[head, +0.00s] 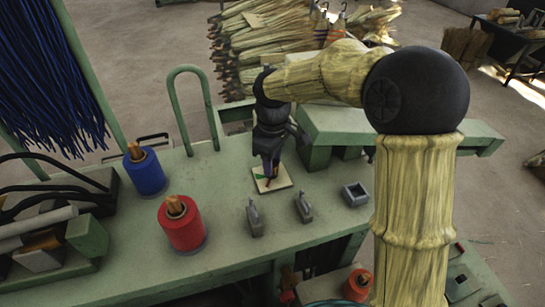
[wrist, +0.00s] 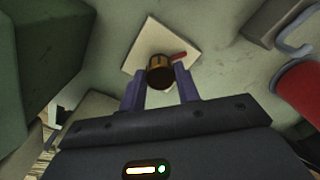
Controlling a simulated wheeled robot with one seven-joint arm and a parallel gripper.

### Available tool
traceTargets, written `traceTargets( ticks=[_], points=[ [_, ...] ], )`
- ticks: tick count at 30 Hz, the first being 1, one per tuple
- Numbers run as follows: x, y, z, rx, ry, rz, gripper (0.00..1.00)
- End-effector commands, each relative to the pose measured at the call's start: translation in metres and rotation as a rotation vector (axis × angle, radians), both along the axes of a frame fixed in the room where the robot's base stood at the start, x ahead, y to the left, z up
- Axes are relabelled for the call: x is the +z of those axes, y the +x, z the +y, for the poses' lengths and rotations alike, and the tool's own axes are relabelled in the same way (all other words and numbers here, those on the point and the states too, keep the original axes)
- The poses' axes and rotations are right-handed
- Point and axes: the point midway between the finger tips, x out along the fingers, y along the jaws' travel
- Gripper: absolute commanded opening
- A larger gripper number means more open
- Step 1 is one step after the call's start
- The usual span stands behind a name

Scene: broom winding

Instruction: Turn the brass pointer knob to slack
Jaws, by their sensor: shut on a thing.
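The brass pointer knob (wrist: 160,72) stands on a square cream plate (wrist: 147,41) in the wrist view. A red mark (wrist: 180,55) shows beside the knob, toward the upper right. My gripper (wrist: 159,83) has its two purple fingers on either side of the knob and is shut on it. In the head view the cream plate (head: 284,184) lies on the green bench under my gripper (head: 268,168), with a green mark and a red mark on it. My fingers mostly hide the knob there. I cannot tell which way its pointer faces.
Red (head: 181,224) and blue (head: 145,171) spools stand to the left. A raised green beam (head: 400,127) runs behind, right of my gripper.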

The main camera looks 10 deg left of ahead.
Motion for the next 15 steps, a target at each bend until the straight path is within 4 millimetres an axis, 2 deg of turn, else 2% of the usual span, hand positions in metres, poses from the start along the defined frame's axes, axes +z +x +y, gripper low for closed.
traceTargets(
  ticks=[15],
  points=[
    [0.0032,0.0025,-0.0001,0.457,0.002,-0.005,0.09]
  ],
)
